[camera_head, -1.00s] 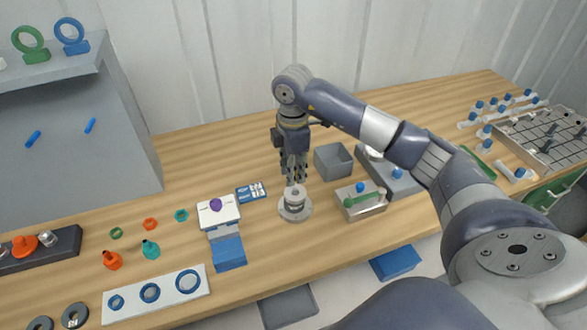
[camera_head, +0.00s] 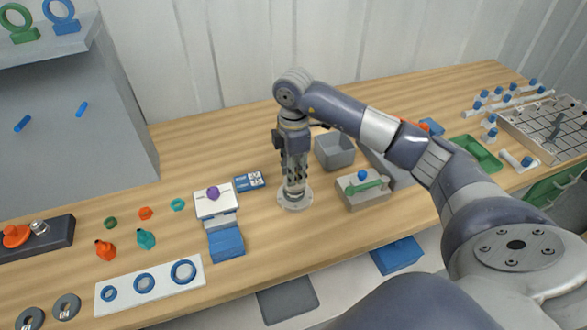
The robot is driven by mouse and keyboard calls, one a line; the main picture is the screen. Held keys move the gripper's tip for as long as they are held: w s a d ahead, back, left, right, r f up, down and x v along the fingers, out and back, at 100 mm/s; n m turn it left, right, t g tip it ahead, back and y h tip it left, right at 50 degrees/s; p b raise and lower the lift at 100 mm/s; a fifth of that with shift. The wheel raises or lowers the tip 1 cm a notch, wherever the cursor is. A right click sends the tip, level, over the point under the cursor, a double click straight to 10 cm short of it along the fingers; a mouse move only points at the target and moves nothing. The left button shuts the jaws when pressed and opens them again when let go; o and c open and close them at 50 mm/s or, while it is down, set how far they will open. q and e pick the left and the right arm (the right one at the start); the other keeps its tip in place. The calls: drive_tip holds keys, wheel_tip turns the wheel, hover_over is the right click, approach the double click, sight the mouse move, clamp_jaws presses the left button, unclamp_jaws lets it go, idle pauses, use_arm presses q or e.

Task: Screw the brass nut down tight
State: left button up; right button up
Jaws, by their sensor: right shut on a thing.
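My right gripper (camera_head: 294,188) points straight down over a small grey metal vessel with a round flanged base (camera_head: 296,205) on the wooden bench. Its fingers reach down around the vessel's upper part and are shut on the brass nut there. The nut is hidden between the fingers, and its brass colour does not show. Most of the vessel's body is also hidden by the fingers; the base flange shows below them. My left gripper is not in view.
A grey open bin (camera_head: 335,152) stands close behind and right of the vessel. A grey block with a green-handled tool (camera_head: 362,187) is to its right. A white-and-blue stand (camera_head: 226,243) is to its left. The bench in front of the vessel is clear.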

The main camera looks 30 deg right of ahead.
drive_tip(key=o, duration=1.1)
drive_tip(key=shift+o, duration=0.2)
wheel_tip(320, 180, up, 12)
